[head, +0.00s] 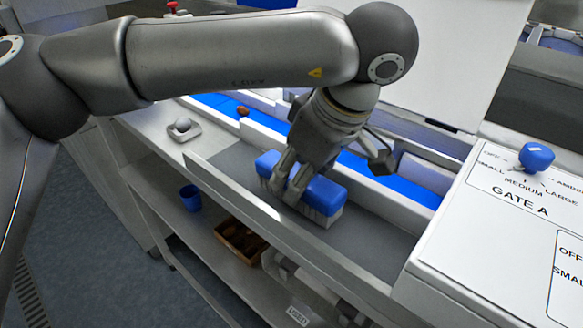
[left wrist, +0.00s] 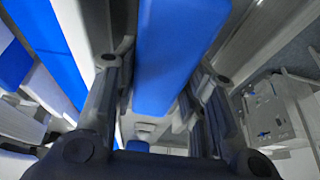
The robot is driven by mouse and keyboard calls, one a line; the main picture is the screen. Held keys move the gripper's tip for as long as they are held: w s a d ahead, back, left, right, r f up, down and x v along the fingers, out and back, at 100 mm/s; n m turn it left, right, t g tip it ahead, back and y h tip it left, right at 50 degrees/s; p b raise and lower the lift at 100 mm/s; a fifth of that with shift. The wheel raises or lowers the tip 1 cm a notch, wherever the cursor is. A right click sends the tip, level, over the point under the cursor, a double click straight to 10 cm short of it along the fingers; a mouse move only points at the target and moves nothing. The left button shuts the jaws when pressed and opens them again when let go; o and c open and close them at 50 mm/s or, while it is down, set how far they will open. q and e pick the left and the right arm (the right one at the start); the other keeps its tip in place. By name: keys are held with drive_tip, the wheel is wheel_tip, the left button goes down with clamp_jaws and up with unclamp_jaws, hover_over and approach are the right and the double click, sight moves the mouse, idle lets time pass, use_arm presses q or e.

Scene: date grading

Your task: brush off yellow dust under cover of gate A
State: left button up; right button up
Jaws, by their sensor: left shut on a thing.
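My left gripper (head: 287,182) is shut on a brush with a blue block (head: 323,193) and pale bristles. It holds the brush bristles-down over the grey trough (head: 372,236) in front of the blue belt. I cannot tell whether the bristles touch the trough floor. In the left wrist view the blue brush block (left wrist: 172,55) lies between the two fingers. The gate A panel (head: 480,222) is at the right, with a blue knob (head: 536,156). No yellow dust shows, and I cannot make out the gate's cover for certain. My right gripper is out of view.
The blue belt (head: 412,190) runs behind the trough, with a brown date (head: 242,111) near it. A small white dish (head: 184,130) stands on the counter at left. Below are a blue cup (head: 190,197) and a brown crate (head: 236,243) on a shelf.

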sight(272, 157)
use_arm(q)
drive_tip(key=shift+s+d+r, duration=0.15)
drive_tip(key=shift+s+d, duration=0.85)
drive_tip(key=shift+s+d+f, duration=0.2)
drive_tip(key=shift+s+d, duration=0.7)
drive_tip(key=shift+s, duration=0.05)
drive_tip(key=shift+w+a, duration=1.1)
drive_tip(key=shift+w+a+b, duration=0.35)
drive_tip(key=shift+w+a, duration=0.5)
drive_tip(key=shift+a, duration=0.05)
drive_tip(key=shift+w+a+r, duration=0.1)
drive_tip(key=shift+w+a, duration=1.95)
drive_tip(key=shift+d+r, duration=0.1)
drive_tip(key=shift+d, duration=0.05)
wheel_tip(272, 157, up, 12)
drive_tip(key=p, duration=0.9)
